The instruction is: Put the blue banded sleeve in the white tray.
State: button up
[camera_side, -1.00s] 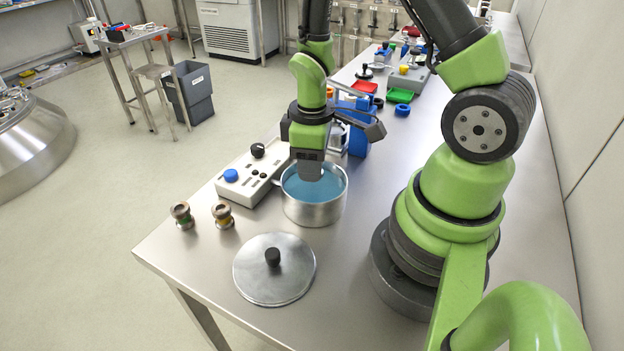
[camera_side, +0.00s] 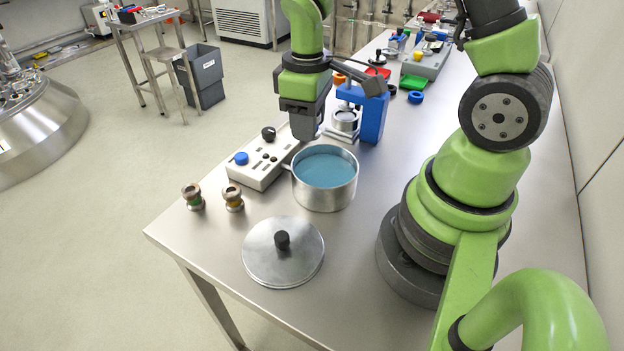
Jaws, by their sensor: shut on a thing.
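My gripper (camera_side: 306,132) is raised above the bench, behind the pot and over the back end of the control box. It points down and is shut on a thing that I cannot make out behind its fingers. I see no blue banded sleeve standing free. Two other metal sleeves stand at the bench's left edge, one with a green band (camera_side: 193,197) and one with a yellow band (camera_side: 233,198). I cannot make out a white tray. A steel pot (camera_side: 325,195) of blue liquid stands open in front of my gripper.
The pot's lid (camera_side: 265,262) lies flat near the front. A pale control box (camera_side: 262,168) with a blue knob is left of the pot. A blue stand (camera_side: 372,118) is right of my gripper. Red (camera_side: 378,73) and green (camera_side: 413,82) trays lie farther back.

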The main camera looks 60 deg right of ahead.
aim_at(322, 186)
jog(key=shift+s+d+f+n, duration=0.3)
jog(key=shift+s+d+f, duration=0.05)
jog(key=shift+s+f, duration=0.2)
jog(key=shift+s+d+f+n, duration=0.3)
jog(key=shift+s+d+f, duration=0.05)
jog(key=shift+s+f, duration=0.2)
jog(key=shift+f, duration=4.8)
jog(key=shift+f, duration=0.15)
jog(key=o, duration=1)
jog(key=shift+c, duration=0.2)
